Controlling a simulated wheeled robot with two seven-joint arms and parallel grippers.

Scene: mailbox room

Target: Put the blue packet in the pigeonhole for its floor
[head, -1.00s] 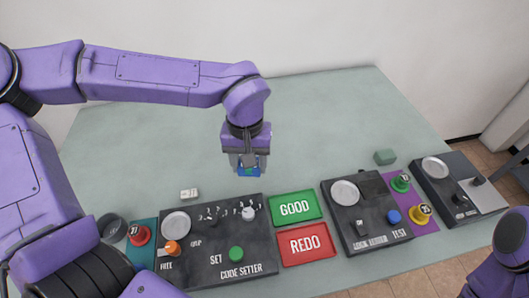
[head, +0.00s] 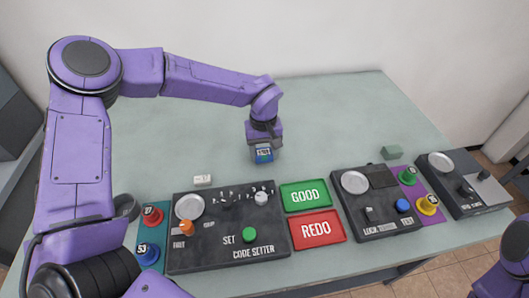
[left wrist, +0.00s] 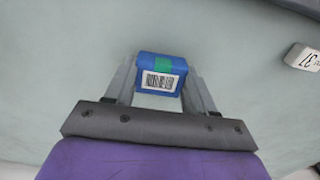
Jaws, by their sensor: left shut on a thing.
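The blue packet (head: 263,156) is held between the fingers of my left gripper (head: 264,150), above the back middle of the table. In the left wrist view, the blue packet (left wrist: 146,67) shows a green patch and a white barcode label, with the fingers of my left gripper (left wrist: 160,76) on both sides of it. No floor number is readable on it. No pigeonhole is in view. My right arm shows only at the lower right edge; its gripper is out of view.
The pale green table (head: 340,110) is clear at the back. A dark code setter panel (head: 210,258), green GOOD tray (head: 305,205), red REDO tray (head: 317,240), second dark panel (head: 375,225) and numbered coloured pieces line its front.

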